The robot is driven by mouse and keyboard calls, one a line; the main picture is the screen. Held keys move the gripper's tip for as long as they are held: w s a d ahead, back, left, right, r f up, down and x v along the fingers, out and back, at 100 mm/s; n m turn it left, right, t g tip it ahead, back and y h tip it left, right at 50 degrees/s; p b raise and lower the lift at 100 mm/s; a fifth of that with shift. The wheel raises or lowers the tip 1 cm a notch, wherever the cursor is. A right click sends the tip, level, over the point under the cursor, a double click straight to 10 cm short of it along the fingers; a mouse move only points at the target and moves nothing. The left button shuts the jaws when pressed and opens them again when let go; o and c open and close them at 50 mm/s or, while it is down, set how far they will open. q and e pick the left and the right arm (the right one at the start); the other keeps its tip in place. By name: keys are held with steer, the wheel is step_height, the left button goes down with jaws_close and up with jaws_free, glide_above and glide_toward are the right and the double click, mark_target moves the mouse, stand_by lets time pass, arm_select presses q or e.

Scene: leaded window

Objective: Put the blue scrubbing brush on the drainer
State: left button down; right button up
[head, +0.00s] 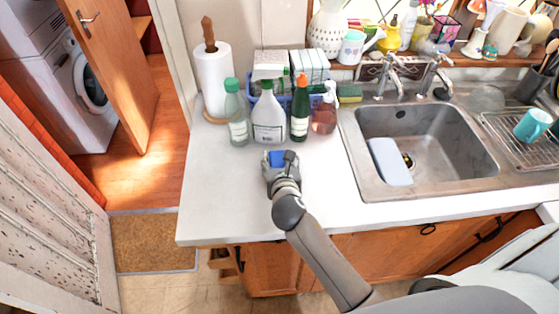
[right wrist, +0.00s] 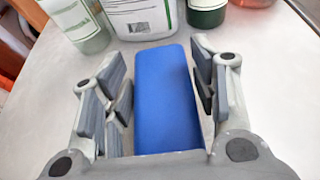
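The blue scrubbing brush (head: 278,158) lies on the white counter in front of the bottles. In the right wrist view it is a plain blue block (right wrist: 166,100). My right gripper (head: 279,160) is over it, with its fingers (right wrist: 163,85) spread on either side of the block. A narrow gap shows on the left; on the right the finger is very close, and I cannot tell if it touches. The wire drainer (head: 503,127) is at the far right beyond the sink. My left gripper is not in view.
Several bottles, including a white one (head: 268,122) and a green one (head: 300,117), stand just behind the brush. The sink (head: 450,155) holds a pale blue board (head: 389,162). A teal mug (head: 533,124) is on the drainer. The counter's front left is clear.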

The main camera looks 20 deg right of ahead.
steer(key=shift+o, duration=0.7)
steer(key=shift+r, duration=0.15)
